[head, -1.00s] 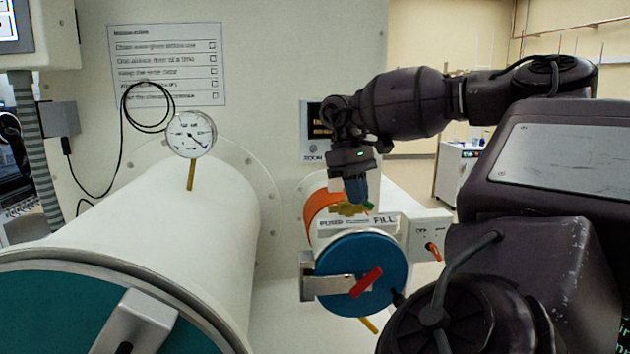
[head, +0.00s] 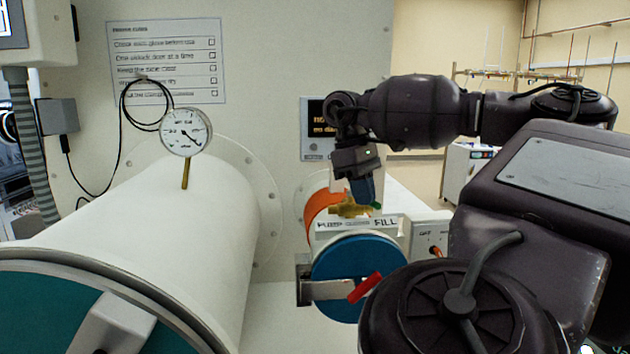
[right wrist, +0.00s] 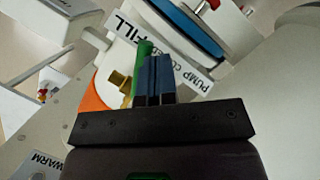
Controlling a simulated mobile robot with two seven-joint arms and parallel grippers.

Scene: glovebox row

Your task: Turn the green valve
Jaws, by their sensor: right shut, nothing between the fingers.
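The green valve has a brass body (head: 348,211) on top of the small antechamber with the blue door, above a label reading PUMP, CLOSED and FILL. Only a bit of its green handle (head: 376,205) shows beside my fingers in the head view. In the right wrist view the green handle (right wrist: 143,62) stands right beside my fingers, with the brass body (right wrist: 121,82) to its left. My right gripper (head: 367,192) points down at the valve, its blue fingers together and empty, beside the handle. I cannot tell whether they touch it. My left gripper is not in view.
The blue door (head: 345,258) has a red handle (head: 364,288). A large white cylinder (head: 195,225) with a pressure gauge (head: 185,131) fills the left. A switch box (head: 430,235) sits right of the label. My right arm covers much of the right side.

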